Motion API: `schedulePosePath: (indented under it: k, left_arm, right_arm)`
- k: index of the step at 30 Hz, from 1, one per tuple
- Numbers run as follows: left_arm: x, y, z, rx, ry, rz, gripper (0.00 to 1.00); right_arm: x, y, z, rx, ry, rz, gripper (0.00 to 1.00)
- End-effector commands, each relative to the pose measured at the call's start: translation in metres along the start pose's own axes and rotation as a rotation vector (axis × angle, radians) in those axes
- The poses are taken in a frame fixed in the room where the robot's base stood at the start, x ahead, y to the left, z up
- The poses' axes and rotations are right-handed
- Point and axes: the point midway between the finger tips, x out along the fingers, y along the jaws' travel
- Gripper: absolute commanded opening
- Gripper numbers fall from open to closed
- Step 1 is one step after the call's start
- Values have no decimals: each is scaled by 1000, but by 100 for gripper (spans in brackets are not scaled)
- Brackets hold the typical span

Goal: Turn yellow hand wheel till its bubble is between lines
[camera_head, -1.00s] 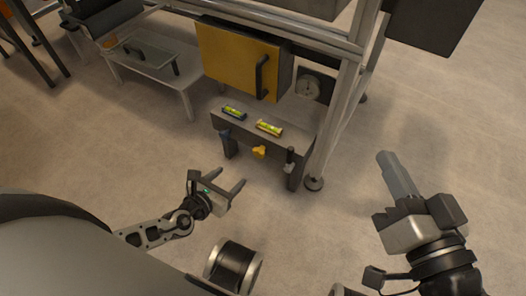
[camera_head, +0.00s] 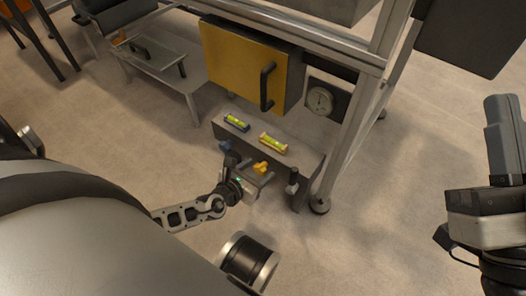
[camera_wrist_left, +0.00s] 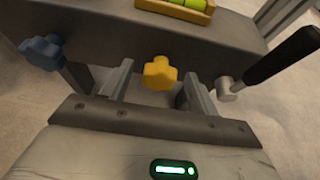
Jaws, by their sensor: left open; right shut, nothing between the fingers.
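The yellow hand wheel (camera_head: 261,168) sits on the front of a low grey bench (camera_head: 303,158). In the left wrist view the wheel (camera_wrist_left: 159,73) lies between the two fingers of my open left gripper (camera_wrist_left: 153,90), with a gap on each side. In the head view my left gripper (camera_head: 252,176) is just in front of the wheel. The yellow-framed level (camera_head: 273,143) lies on the bench top above the wheel; its vial is green, and the bubble is too small to read. My right gripper (camera_head: 505,135) is shut and empty at the far right.
A blue hand wheel (camera_wrist_left: 42,52) is left of the yellow one, with a blue level (camera_head: 236,123) above it. A black-handled lever (camera_wrist_left: 278,58) stands close on the right. A yellow cabinet door (camera_head: 240,65) and a gauge (camera_head: 320,100) are behind.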

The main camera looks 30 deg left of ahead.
Motion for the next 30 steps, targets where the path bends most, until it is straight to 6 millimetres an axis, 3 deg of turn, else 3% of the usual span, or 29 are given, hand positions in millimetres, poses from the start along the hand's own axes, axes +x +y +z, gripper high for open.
schedulePosePath:
  k: [9,14,30]
  left_arm:
    - [1,0,0,-1,0,1,60]
    - [1,0,0,-1,0,1,17]
    - [2,3,-2,-119,1,-52,17]
  right_arm:
    - [0,0,-2,-10,10,-4,0]
    - [0,0,-2,-9,10,-3,0]
    - [0,-2,-8,-68,71,-17,0]
